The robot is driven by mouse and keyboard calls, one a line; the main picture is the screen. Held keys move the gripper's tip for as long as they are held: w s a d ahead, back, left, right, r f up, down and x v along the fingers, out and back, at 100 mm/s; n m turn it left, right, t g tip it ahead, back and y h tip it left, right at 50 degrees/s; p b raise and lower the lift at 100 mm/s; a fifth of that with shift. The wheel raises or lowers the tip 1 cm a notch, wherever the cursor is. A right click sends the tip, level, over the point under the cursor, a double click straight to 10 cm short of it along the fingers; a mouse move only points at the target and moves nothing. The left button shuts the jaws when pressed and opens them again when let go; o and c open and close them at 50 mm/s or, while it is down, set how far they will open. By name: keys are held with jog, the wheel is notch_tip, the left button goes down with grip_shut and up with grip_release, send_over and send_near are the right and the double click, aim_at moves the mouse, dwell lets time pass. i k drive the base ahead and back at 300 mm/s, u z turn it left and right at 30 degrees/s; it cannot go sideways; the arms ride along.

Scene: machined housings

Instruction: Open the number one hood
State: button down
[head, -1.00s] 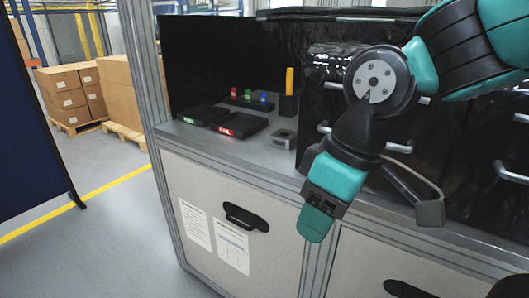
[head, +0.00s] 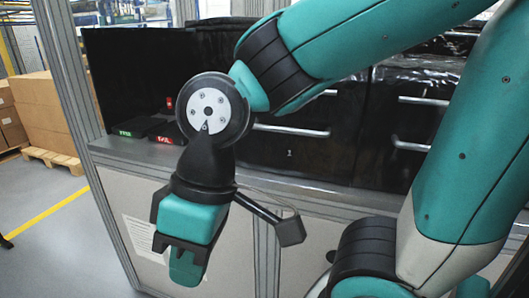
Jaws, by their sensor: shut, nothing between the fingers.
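A glossy black hood front (head: 320,160) with a small pale mark that looks like a 1 is at the middle of the head view, above the worktop edge. A silver bar handle (head: 292,131) runs across it. The hood front appears closed. My gripper (head: 187,268) hangs with teal fingers pointing down, in front of the cabinet and lower left of that handle in the picture. It is shut, empty and apart from the handle. My wrist and arm cover part of the bench behind.
Another black front with a bar handle (head: 410,146) is to the right, partly behind my arm. Cardboard boxes (head: 45,110) stand on a pallet at far left.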

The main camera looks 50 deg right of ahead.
aim_at(319, 141)
jog(key=u, duration=1.5)
jog(key=k, duration=0.8)
jog(key=z, duration=1.4)
